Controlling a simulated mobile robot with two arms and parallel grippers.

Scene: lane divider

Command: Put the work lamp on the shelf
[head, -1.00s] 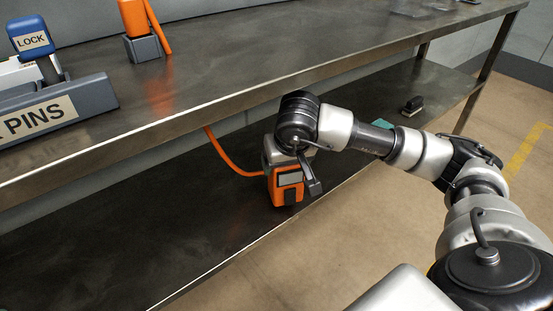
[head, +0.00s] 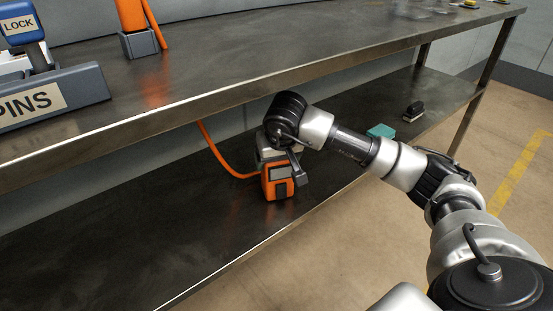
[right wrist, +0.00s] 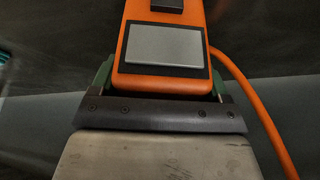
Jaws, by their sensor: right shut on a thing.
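The work lamp (head: 274,189) is an orange body with grey and dark panels. My right gripper (head: 276,158) is shut on it. The right wrist view shows the orange lamp (right wrist: 125,57) with its pale grey panel between the two fingers (right wrist: 160,82). The lamp is over the lower dark shelf (head: 130,255), inside its front edge and under the worktop. I cannot tell whether its base touches the shelf. An orange cable (head: 214,150) runs from near the lamp up behind the worktop edge. My left gripper is not in view.
The worktop (head: 260,65) lies above the shelf, its front edge close to my right wrist. A teal block (head: 381,131) and a dark, pale-based object (head: 413,112) sit farther right on the shelf. The shelf's left part is clear. A pins bin (head: 55,100) stands on the worktop.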

